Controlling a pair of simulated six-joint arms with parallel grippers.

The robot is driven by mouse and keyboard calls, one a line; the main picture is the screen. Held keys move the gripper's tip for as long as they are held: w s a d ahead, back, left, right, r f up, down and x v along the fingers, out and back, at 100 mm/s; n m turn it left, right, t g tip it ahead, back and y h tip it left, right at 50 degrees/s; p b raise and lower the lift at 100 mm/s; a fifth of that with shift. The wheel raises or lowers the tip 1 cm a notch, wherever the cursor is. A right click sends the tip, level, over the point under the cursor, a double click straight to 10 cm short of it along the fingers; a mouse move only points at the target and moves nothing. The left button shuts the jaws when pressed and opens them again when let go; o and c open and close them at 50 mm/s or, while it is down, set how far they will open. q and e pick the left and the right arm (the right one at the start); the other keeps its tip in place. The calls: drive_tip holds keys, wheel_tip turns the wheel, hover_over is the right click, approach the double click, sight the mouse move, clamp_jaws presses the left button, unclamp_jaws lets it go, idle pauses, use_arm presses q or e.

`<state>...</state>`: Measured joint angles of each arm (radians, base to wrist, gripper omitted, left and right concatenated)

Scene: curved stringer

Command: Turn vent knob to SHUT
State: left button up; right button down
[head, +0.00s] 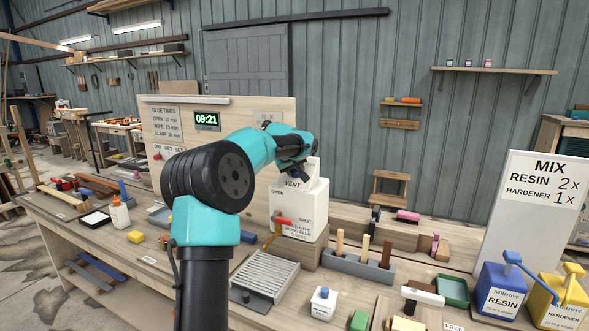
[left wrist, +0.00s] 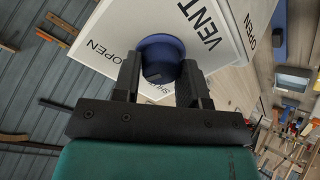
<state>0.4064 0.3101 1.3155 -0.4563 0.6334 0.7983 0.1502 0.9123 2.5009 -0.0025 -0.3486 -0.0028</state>
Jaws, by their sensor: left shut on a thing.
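The white glue container (head: 312,213) stands on a wooden block on the bench, with VENT, OPEN and SHUT printed on it. In the left wrist view its white face (left wrist: 112,42) fills the upper middle. The round blue vent knob (left wrist: 161,50) sits on that face beside the word VENT. My left gripper (left wrist: 160,66) is shut on the knob, one finger on each side. In the head view my left gripper (head: 297,172) is at the container's top, and the knob is hidden. The SHUT lettering is mostly covered in the wrist view. My right gripper is not in view.
A red-handled tap (head: 283,220) is low on the container's front. A grey rack (head: 350,268) with upright handles stands in front. A ribbed grey tray (head: 265,272) lies to its left. Blue resin (head: 498,290) and yellow hardener (head: 557,303) containers stand at right.

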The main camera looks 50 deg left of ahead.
use_arm(q)
drive_tip(key=n, duration=0.6)
drive_tip(key=n+h, duration=0.1)
drive_tip(key=n, duration=0.5)
drive_tip(key=shift+s+a, duration=0.1)
idle(0.4)
drive_tip(key=o, duration=0.9)
drive_tip(key=shift+o, duration=0.2)
drive_tip(key=v, duration=1.7)
drive_tip(key=shift+s, duration=0.1)
